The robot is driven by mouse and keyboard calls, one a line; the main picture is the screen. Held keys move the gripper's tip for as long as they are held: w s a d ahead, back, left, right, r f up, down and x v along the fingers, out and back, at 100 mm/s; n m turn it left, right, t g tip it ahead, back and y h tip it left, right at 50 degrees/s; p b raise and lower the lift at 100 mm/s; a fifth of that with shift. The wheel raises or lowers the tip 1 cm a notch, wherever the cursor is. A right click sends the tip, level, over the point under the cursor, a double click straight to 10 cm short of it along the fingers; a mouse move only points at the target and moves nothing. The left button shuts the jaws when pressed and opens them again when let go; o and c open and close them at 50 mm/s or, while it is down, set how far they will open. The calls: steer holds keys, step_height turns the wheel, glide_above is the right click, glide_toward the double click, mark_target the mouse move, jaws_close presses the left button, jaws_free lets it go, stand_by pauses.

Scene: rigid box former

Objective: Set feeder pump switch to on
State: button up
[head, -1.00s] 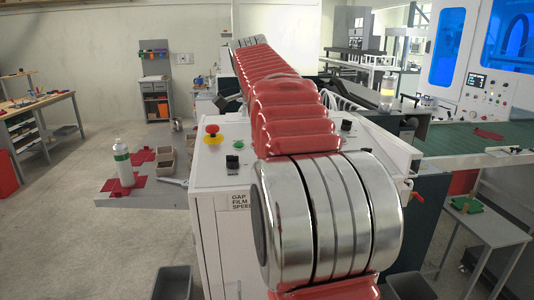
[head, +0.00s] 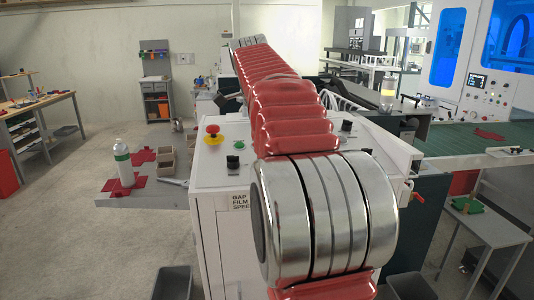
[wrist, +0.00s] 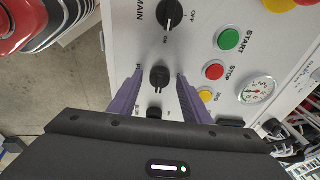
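In the wrist view, a black rotary knob (wrist: 160,77) stands on the white panel between my two purple fingers. Its printed label is cut off or hidden by the fingers, so I cannot read whether it is the feeder pump switch. My gripper (wrist: 155,82) is open, with one finger on each side of this knob and a visible gap on both sides. A second dark knob (wrist: 154,113) sits nearer my palm, partly hidden. In the head view my red arm reaches over the white console (head: 215,178) and hides my gripper.
In the wrist view, the MAIN knob (wrist: 170,14) with OFF and ON marks is above. A green START button (wrist: 229,39), red STOP button (wrist: 214,72), yellow button (wrist: 206,96) and gauge (wrist: 255,90) lie to the right. A red emergency button (head: 212,130) is on the console.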

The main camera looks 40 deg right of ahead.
steer(key=w+v, duration=0.1)
steer(key=v, duration=1.2)
steer(key=shift+s+r, duration=0.3)
steer(key=shift+s, duration=0.2)
steer(key=shift+a, duration=0.1)
stand_by(0.5)
